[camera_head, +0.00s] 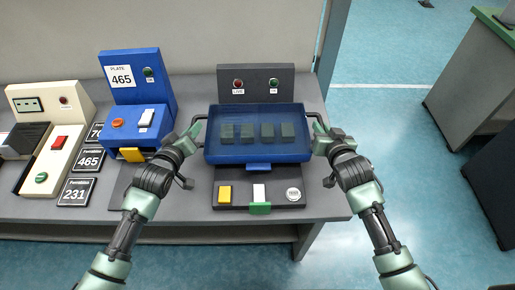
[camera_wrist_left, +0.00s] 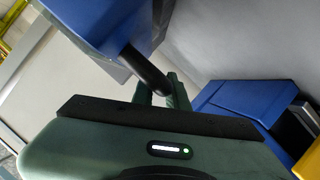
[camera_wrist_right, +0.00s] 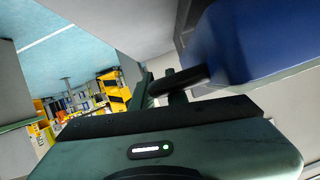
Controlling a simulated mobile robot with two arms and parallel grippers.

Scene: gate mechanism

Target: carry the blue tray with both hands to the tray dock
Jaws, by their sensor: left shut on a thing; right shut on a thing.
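The blue tray (camera_head: 258,157) shows in the head view with several dark blocks (camera_head: 266,131) in it. It looks level and overlaps the middle of a dark grey station (camera_head: 256,97); whether it touches the station I cannot tell. My left gripper (camera_head: 194,128) is shut on the tray's left handle, and my right gripper (camera_head: 319,128) is shut on its right handle. In the left wrist view the black handle (camera_wrist_left: 149,74) runs between the fingers; in the right wrist view the other handle (camera_wrist_right: 184,79) does too. No part is labelled as the tray dock.
The station has lights at its back and a yellow button (camera_head: 225,194), a white switch (camera_head: 259,192) and a round button (camera_head: 293,194) in front. A blue plate machine (camera_head: 139,75), formation cards (camera_head: 88,161) and a cream machine (camera_head: 61,143) stand left.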

